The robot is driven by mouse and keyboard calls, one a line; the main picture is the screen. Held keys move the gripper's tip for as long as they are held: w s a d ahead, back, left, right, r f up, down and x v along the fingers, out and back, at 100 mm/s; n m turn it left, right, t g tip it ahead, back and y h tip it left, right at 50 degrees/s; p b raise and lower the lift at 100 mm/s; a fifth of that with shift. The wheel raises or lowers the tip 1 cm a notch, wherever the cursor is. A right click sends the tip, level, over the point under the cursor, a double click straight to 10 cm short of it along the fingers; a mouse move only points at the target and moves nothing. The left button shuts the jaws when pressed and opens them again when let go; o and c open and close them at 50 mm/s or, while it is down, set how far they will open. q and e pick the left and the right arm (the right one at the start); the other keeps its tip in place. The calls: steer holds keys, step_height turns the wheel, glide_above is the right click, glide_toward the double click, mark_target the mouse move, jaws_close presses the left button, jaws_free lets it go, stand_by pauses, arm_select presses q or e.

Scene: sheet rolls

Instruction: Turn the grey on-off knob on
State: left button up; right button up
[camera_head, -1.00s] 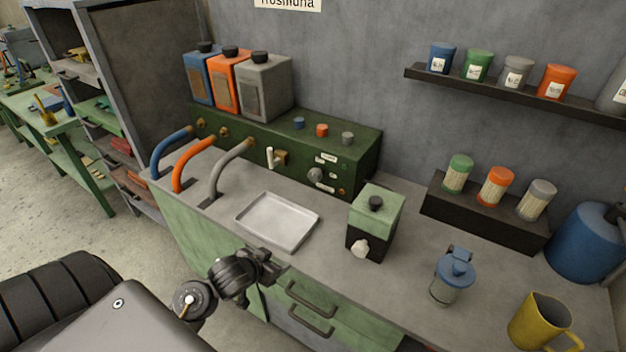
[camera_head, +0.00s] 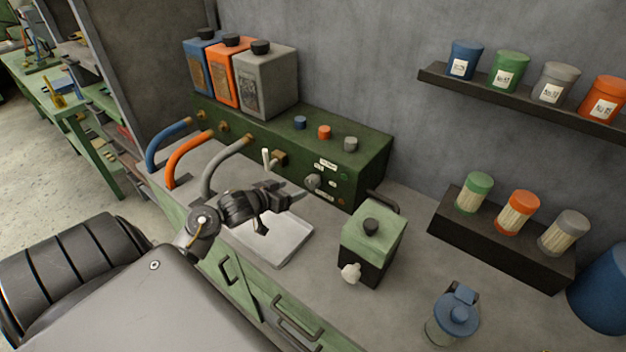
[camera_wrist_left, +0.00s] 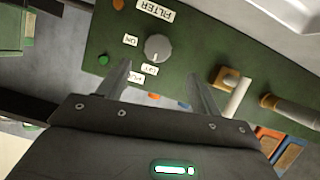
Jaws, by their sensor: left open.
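The grey on-off knob (camera_head: 313,182) is a round dial on the front of the green machine (camera_head: 352,180), among small white labels. In the left wrist view the knob (camera_wrist_left: 157,47) lies beyond my fingertips, a little above the middle of the gap between them. The labels there include FILTER, ON and OFF. My left gripper (camera_head: 297,197) is open and empty, above the metal tray and a short way in front of the knob. It also shows in the left wrist view (camera_wrist_left: 160,85), with both fingers apart and not touching the knob. My right gripper is not in view.
A metal tray (camera_head: 290,243) lies under my left gripper. A white-handled tap (camera_head: 266,157) and a grey hose (camera_head: 212,170) are left of the knob. A green-and-black box (camera_head: 372,240) stands to the right. Canisters (camera_head: 266,82) stand on the machine.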

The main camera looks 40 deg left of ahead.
mark_target(309, 183)
arm_select(q)
steer(key=x, duration=0.9)
steer(key=shift+w+d+p, duration=0.2)
steer(key=shift+w+p, duration=0.1)
steer(key=shift+w, duration=0.05)
steer(key=shift+w+d+f, duration=0.1)
steer(key=shift+w+f, duration=0.15)
steer(key=shift+w, duration=0.2)
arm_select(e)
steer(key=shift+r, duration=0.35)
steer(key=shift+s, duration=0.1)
